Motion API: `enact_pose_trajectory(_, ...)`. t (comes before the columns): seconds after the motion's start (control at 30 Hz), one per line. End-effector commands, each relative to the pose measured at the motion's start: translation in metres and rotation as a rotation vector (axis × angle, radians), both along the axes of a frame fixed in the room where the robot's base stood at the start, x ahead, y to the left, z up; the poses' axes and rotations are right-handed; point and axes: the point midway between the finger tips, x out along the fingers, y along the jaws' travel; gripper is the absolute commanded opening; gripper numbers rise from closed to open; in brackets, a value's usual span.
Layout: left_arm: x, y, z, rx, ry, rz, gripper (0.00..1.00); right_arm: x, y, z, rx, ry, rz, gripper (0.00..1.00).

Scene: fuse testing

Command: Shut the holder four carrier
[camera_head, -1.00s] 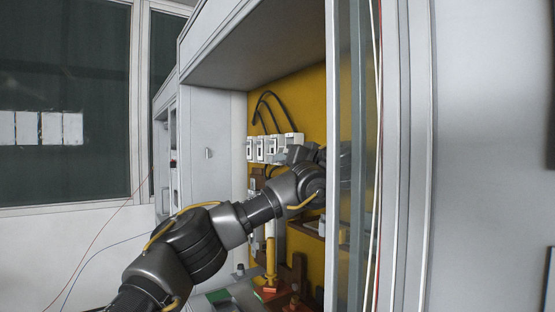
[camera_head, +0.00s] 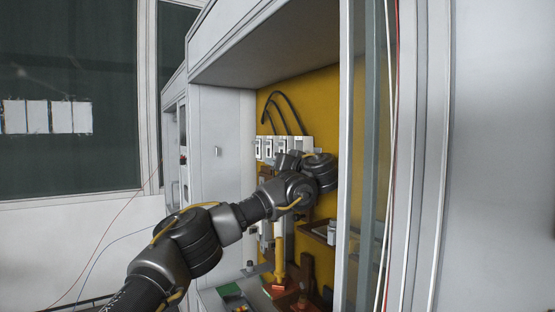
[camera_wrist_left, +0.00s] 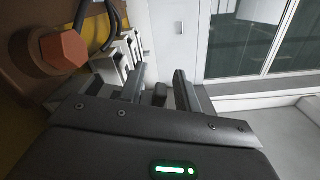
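A row of several white fuse holders (camera_head: 269,147) is mounted on the yellow back panel of the cabinet, with dark cables above. My left gripper (camera_head: 284,160) is just in front of the lower right part of the row and partly covers it. In the left wrist view, its two fingers (camera_wrist_left: 160,88) are apart, with a small dark block between them that I cannot identify. White holders (camera_wrist_left: 112,64) show left of the fingers, apparently apart from them. I cannot make out which holder is four or its carrier's position. My right gripper is not in view.
A cabinet side post (camera_head: 357,200) stands close to the right of my left wrist. Brown brackets (camera_head: 318,232) and a yellow upright part (camera_head: 279,262) are below the arm. A reddish hexagonal knob (camera_wrist_left: 65,50) is near the gripper's left. The grey cabinet wall (camera_head: 222,150) is left of the holders.

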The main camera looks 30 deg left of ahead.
Motion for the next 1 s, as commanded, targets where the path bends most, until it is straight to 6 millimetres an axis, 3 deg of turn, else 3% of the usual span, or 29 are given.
enact_pose_trajectory(0.33,0.0023,0.0039,-0.0009,0.001,0.001,0.000,0.33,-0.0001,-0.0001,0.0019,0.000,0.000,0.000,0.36)
enact_pose_trajectory(0.6,0.0022,0.0037,-0.0008,0.001,0.001,0.000,0.00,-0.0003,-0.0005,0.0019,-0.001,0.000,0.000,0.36)
enact_pose_trajectory(1.0,0.0021,0.0037,0.0013,0.024,0.039,0.001,0.00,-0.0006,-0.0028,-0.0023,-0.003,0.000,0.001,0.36)
